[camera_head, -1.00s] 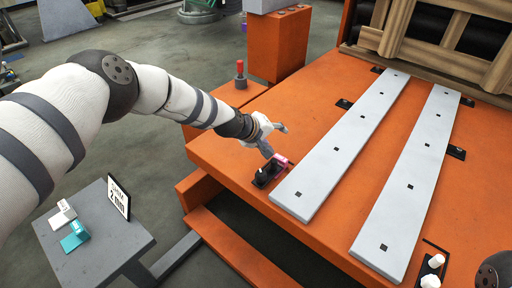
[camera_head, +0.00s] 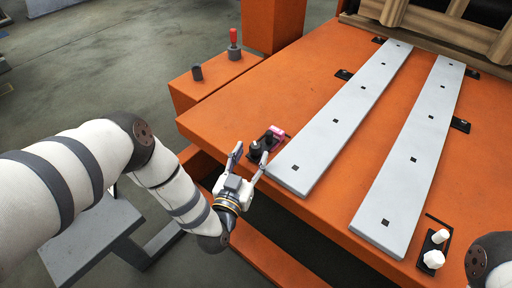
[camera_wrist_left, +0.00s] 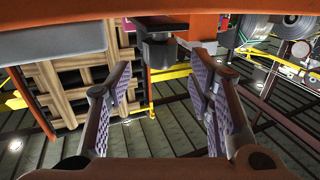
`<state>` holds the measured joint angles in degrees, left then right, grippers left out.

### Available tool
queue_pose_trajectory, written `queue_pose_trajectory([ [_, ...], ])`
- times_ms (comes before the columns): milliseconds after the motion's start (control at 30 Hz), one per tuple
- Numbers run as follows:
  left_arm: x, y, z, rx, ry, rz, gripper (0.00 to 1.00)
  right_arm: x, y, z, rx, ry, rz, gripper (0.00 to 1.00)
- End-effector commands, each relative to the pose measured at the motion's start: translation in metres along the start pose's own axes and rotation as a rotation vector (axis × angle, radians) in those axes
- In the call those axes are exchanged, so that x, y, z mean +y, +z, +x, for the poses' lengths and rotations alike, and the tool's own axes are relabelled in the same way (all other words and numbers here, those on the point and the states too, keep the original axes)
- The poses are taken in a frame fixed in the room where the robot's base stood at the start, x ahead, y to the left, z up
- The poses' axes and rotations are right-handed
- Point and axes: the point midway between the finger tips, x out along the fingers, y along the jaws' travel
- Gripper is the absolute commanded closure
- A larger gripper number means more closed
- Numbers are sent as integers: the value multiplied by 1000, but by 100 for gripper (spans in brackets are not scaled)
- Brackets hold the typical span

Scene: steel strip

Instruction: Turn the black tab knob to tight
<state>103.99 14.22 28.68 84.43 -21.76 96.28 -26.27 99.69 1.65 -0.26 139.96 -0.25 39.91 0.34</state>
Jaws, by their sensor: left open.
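The black tab knob (camera_head: 256,149) stands on a small black plate at the near left edge of the orange table, beside a pink piece (camera_head: 277,132). My left gripper (camera_head: 250,158) is open and empty at the table edge, its fingers pointing at the knob. In the head view the fingertips lie close to the knob; I cannot tell whether they touch it. In the left wrist view a dark block (camera_wrist_left: 158,51), apparently the knob, shows ahead between the open fingers (camera_wrist_left: 163,72). My right gripper is out of view. No tight marking is readable.
Two pale steel strips (camera_head: 337,112) lie on the orange table (camera_head: 225,115), the nearer just right of the knob. A black plate with two white knobs (camera_head: 434,259) sits at lower right. A red-handled lever (camera_head: 233,40) and dark cylinder (camera_head: 197,72) stand at back left.

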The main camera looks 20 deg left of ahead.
Motion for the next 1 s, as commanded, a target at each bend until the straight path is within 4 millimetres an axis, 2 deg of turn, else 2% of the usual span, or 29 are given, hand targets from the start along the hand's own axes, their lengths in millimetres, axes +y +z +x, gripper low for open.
queue_pose_trajectory([
  [100, -1, 2, 24, 1, -2, 0, 52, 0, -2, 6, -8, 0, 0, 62],
  [200, 0, 2, 36, -1, -1, 0, 52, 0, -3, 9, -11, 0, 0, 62],
  [533, 0, 0, 43, -1, 0, -1, 52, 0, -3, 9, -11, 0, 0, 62],
  [733, 0, 0, 43, -1, 0, -1, 98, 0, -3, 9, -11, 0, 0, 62],
  [767, 0, 0, 43, -1, 0, -1, 100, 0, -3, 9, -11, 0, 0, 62],
  [1000, 0, 0, 43, -1, 13, 0, 100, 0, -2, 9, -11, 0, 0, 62],
])
